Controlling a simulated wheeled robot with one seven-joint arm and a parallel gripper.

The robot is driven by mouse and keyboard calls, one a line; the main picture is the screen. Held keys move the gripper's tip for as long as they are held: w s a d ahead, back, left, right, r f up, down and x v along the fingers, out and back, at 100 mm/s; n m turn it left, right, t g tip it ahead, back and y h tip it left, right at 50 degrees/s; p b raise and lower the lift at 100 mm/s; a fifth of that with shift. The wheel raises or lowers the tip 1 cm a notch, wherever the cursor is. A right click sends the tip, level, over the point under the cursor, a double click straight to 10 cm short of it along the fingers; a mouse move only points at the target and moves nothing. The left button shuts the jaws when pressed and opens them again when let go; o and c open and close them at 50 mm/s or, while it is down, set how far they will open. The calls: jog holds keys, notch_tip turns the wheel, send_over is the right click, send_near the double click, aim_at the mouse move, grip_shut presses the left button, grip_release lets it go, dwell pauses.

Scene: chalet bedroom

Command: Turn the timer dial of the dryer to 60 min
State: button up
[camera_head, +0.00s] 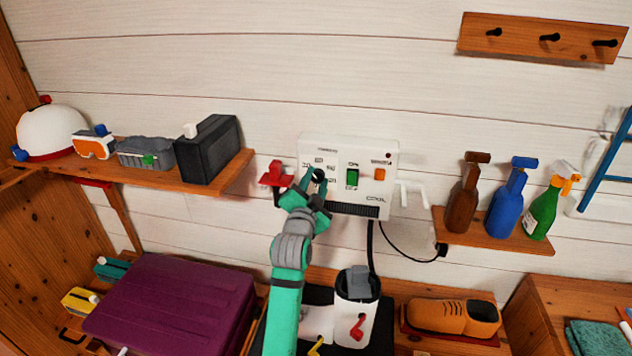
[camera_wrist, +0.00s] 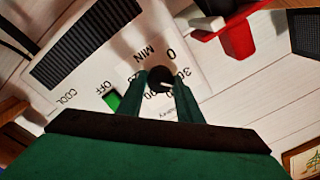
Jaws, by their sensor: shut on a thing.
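The dryer (camera_head: 347,150) is a white box on the plank wall, with a green switch (camera_head: 352,177), an orange button (camera_head: 379,174) and a dark vent (camera_head: 352,210) at its bottom. Its timer dial (camera_wrist: 160,80) is a black knob with a light pointer mark, ringed by numbers such as 0 and 30 in the wrist view. My gripper (camera_wrist: 163,84) is shut on the dial, one green finger on each side. In the head view my gripper (camera_head: 317,182) hides part of the dial's scale. The pointer's exact reading is hard to tell.
A red part (camera_head: 277,175) juts out left of the dryer, close to my gripper. A left shelf (camera_head: 232,170) holds a helmet, goggles and a black box (camera_head: 208,149). A right shelf (camera_head: 487,240) holds spray bottles. A white bin (camera_head: 356,310) stands below.

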jog(key=m, duration=0.3)
jog(key=shift+m, duration=0.4)
jog(key=shift+m+h, duration=0.3)
jog(key=shift+m, duration=1.7)
jog(key=shift+d, duration=0.1)
jog(key=o, duration=1)
jog(key=shift+o, duration=0.2)
